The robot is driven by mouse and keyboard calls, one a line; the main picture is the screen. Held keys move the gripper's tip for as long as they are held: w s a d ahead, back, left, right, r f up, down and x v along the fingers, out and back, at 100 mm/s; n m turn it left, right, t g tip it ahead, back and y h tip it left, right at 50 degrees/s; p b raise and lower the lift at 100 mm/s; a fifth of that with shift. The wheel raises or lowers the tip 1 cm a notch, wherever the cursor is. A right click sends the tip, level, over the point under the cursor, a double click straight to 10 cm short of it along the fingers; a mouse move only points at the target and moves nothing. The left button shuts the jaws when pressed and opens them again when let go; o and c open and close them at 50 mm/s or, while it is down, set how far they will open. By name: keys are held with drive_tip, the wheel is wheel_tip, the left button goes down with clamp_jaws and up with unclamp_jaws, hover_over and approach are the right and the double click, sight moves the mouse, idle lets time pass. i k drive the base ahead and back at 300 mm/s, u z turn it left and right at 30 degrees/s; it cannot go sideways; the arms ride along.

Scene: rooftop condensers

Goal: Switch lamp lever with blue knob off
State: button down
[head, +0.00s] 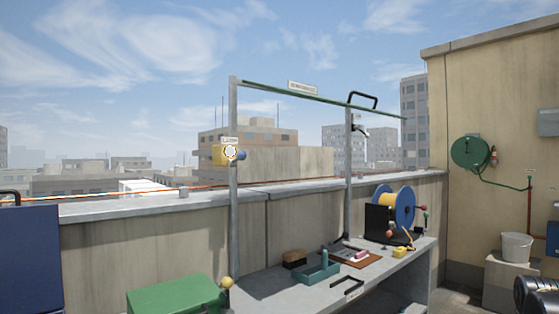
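The lever itself is too small to make out clearly. My gripper is not in view.
The grey workbench (290,292) holds a teal tray, a brush, a laptop-like black panel and a blue-yellow reel (394,207). A green box (175,298) stands at front left, below the lamp. A low parapet (130,245) runs behind. The air before the lamp looks clear.

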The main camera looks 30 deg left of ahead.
sight(241, 155)
drive_tip(key=z, duration=0.55)
drive_tip(key=k, duration=2.7)
drive_tip(key=u, duration=1.3)
drive_tip(key=i, duration=1)
